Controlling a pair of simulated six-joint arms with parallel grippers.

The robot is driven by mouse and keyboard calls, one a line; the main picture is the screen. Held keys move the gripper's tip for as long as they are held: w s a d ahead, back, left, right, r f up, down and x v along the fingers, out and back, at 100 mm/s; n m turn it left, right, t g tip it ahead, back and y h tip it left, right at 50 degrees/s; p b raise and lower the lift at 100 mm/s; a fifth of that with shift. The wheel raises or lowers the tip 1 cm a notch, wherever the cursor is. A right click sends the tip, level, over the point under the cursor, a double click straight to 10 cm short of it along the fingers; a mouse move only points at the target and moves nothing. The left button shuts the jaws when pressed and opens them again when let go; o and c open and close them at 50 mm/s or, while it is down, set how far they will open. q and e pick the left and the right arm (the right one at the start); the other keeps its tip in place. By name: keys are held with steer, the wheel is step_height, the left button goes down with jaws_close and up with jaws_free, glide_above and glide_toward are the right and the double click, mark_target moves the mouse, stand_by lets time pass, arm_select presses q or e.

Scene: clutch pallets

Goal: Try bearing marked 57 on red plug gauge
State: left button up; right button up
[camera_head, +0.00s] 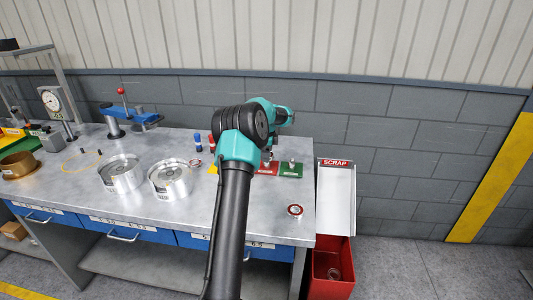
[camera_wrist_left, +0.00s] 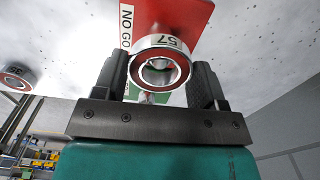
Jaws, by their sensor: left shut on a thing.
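My left gripper (camera_wrist_left: 158,82) is shut on the bearing marked 57 (camera_wrist_left: 166,44), a steel ring with a red-brown face; one finger is on each side. Behind it in the wrist view is the red NO GO plate (camera_wrist_left: 186,14) of the plug gauge. My left arm hides the fingers and held bearing there. My right gripper is not seen.
Another bearing (camera_head: 295,211) lies at the bench's front right. A red SCRAP bin (camera_head: 331,276) stands off the right edge. Two round silver trays (camera_head: 121,185) (camera_head: 170,190) lie left of my arm. A blue press (camera_head: 114,121) and dial gauge (camera_head: 50,101) stand farther back.

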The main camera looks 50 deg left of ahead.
arm_select(q)
steer(key=o, duration=1.3)
steer(key=shift+r, duration=0.15)
steer(key=shift+r, duration=4.35)
